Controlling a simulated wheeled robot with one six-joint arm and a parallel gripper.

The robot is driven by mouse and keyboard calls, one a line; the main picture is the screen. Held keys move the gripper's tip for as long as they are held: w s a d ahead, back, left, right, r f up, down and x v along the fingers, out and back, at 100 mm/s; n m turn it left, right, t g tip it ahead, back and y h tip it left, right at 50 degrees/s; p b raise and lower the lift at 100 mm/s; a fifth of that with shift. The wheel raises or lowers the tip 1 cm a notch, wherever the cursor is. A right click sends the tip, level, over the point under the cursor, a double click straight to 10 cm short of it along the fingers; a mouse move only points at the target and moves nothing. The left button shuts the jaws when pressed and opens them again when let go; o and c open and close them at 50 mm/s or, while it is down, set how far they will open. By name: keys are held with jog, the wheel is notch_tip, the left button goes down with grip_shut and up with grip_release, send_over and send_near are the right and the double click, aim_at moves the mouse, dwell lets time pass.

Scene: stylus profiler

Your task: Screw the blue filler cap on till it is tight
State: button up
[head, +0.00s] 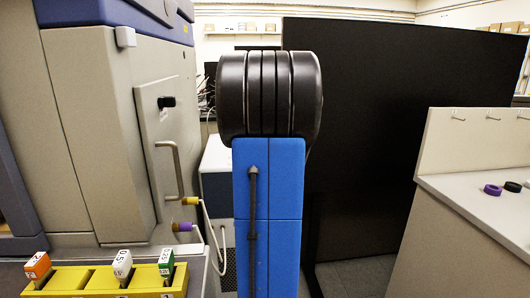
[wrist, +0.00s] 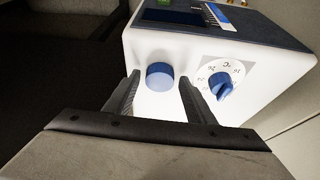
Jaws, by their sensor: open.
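The blue filler cap (wrist: 160,76) shows in the wrist view on the white front face of a box-shaped unit (wrist: 150,112). My gripper (wrist: 158,82) is open, with one dark finger to the left of the cap and one to the right. Gaps show between the fingers and the cap, so I see no contact. I cannot tell how far the cap is screwed on. In the head view neither the gripper nor the cap can be made out; my blue and black arm fills the middle.
A blue dial (wrist: 221,86) with a numbered scale sits right of the cap, close to the right finger. In the head view are a large grey machine (head: 95,120), a yellow rack (head: 95,282) with labelled pieces, a black panel (head: 390,120), and a right counter with a purple ring (head: 492,190).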

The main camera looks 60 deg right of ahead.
jog(key=shift+r, duration=0.1)
jog(key=v, duration=0.7)
dwell(0.5)
jog(key=v, duration=1.7)
jog(key=shift+r, duration=0.1)
